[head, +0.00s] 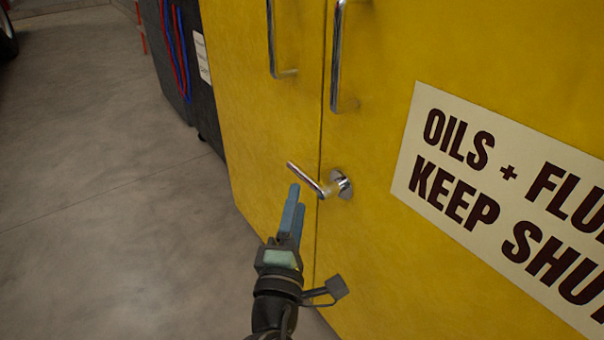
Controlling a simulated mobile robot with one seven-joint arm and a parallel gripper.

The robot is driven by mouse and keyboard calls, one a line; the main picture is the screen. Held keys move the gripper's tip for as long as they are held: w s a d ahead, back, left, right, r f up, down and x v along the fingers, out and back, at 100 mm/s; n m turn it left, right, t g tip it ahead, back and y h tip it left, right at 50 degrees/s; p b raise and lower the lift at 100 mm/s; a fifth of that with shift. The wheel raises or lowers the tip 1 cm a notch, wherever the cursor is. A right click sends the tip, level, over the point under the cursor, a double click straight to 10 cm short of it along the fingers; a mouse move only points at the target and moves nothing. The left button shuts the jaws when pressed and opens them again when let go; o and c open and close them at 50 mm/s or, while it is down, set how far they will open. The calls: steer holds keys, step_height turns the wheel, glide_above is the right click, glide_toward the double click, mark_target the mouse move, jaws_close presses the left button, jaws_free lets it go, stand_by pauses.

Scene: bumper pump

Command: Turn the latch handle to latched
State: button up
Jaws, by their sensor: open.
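The latch handle (308,178) is a chrome lever on a round plate on the right door of a yellow cabinet (260,130). The lever points left and slants up toward its free end, crossing the seam between the doors. My gripper (295,196) is just below the lever, with its blue fingers pointing up toward it. The jaws are open and hold nothing visible. From this angle I cannot tell whether a fingertip touches the lever.
Two chrome pull handles (336,60) (272,45) stand out from the doors above the latch. A sign (510,190) reading "OILS + FLU… KEEP SHUT" is on the right door. A dark cabinet (178,60) with red and blue hoses stands behind left. The concrete floor (90,200) at left is clear.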

mark_target(303, 171)
steer(key=w, duration=0.2)
steer(key=w+b, duration=0.1)
steer(key=w, duration=0.2)
steer(key=w+d+r, duration=0.1)
steer(key=w, duration=0.2)
steer(key=shift+s, duration=0.1)
jaws_close()
stand_by(1.3)
